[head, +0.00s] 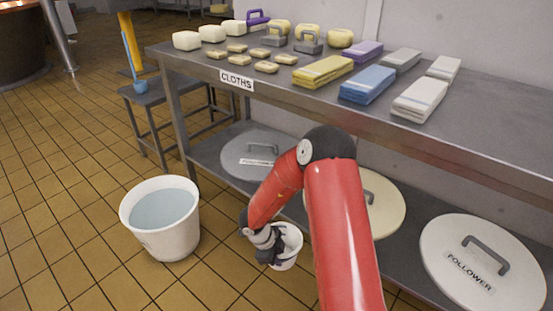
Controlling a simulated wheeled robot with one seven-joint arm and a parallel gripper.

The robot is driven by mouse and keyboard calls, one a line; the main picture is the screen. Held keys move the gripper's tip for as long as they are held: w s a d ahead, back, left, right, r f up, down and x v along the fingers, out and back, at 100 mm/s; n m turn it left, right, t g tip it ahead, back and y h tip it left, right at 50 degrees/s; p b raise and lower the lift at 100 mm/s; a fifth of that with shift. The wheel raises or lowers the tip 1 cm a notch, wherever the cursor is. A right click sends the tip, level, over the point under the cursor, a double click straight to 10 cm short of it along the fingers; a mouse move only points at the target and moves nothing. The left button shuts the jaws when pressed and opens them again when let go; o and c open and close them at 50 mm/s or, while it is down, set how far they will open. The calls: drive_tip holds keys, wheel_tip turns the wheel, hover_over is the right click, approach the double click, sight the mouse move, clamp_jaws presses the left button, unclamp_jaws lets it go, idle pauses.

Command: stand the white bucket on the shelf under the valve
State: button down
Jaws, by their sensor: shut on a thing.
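My gripper (268,250) is at the end of the red arm, low in front of the table. It is shut on a small white bucket (291,240), at its left side as far as I can tell. The bucket appears upright, and part of it is hidden by the gripper. A larger white bucket (170,241) stands on the tiled floor to the left, apart from the gripper, and holds pale liquid. I do not see a valve or a shelf under one in this view.
A steel table with a CLOTHS label (236,80) carries cloths, sponges and soap-like blocks. Its lower shelf (205,150) holds round lids, one marked FOLLOWER (470,290). A stool (150,95) and a copper vat (20,45) stand farther back. The floor at left is mostly clear.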

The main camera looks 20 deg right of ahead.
drive_tip(key=shift+w, duration=0.15)
wheel_tip(320, 180, down, 20)
drive_tip(key=b, duration=0.4)
drive_tip(key=shift+b, duration=0.35)
drive_tip(key=shift+f, duration=0.1)
drive_tip(key=c, duration=1.6)
unclamp_jaws()
drive_tip(key=shift+o, duration=0.2)
